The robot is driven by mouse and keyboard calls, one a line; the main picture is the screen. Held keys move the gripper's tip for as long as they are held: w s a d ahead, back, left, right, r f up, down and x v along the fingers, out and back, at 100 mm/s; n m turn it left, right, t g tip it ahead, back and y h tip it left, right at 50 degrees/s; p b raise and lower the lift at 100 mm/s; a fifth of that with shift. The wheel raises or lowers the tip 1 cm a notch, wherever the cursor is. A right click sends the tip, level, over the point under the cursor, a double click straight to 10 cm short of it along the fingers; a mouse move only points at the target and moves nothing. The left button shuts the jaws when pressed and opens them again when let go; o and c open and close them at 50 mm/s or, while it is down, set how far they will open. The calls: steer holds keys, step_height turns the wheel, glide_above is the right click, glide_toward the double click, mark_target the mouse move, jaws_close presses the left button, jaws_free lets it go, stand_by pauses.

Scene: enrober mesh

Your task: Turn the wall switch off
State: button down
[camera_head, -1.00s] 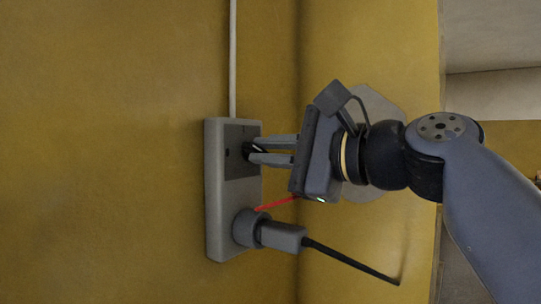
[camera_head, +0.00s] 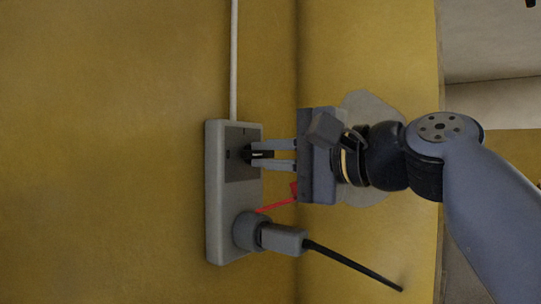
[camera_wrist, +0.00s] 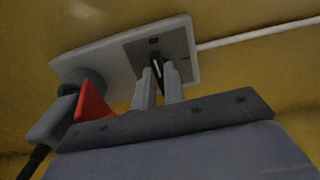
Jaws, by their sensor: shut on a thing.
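The wall switch is a dark rocker (camera_head: 258,154) on a dark grey plate (camera_head: 240,170), set in the upper part of a light grey wall box (camera_head: 216,225). My gripper (camera_head: 256,155) reaches it from the right, with one finger above and one below the rocker. In the wrist view the rocker (camera_wrist: 158,70) sits between the two fingertips of my gripper (camera_wrist: 160,78). The fingers are shut on the rocker and partly hide it. Whether the switch is on or off cannot be told.
A grey plug (camera_head: 282,238) sits in a round socket (camera_head: 246,231) on the lower part of the box, with a black cable (camera_head: 350,265) running down right. A red tag (camera_head: 278,204) is beside it. A white conduit (camera_head: 233,60) runs up the yellow wall (camera_head: 110,150).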

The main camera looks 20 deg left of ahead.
steer(key=shift+f, duration=0.1)
steer(key=c, duration=1.5)
jaws_free()
steer(key=b+v, duration=0.2)
steer(key=v, duration=0.8)
steer(key=shift+s+d+b, duration=0.1)
steer(key=shift+d+b, duration=0.2)
steer(key=shift+d, duration=0.1)
steer(key=shift+a, duration=0.1)
steer(key=shift+p+x, duration=1.3)
steer(key=shift+x, duration=4.05)
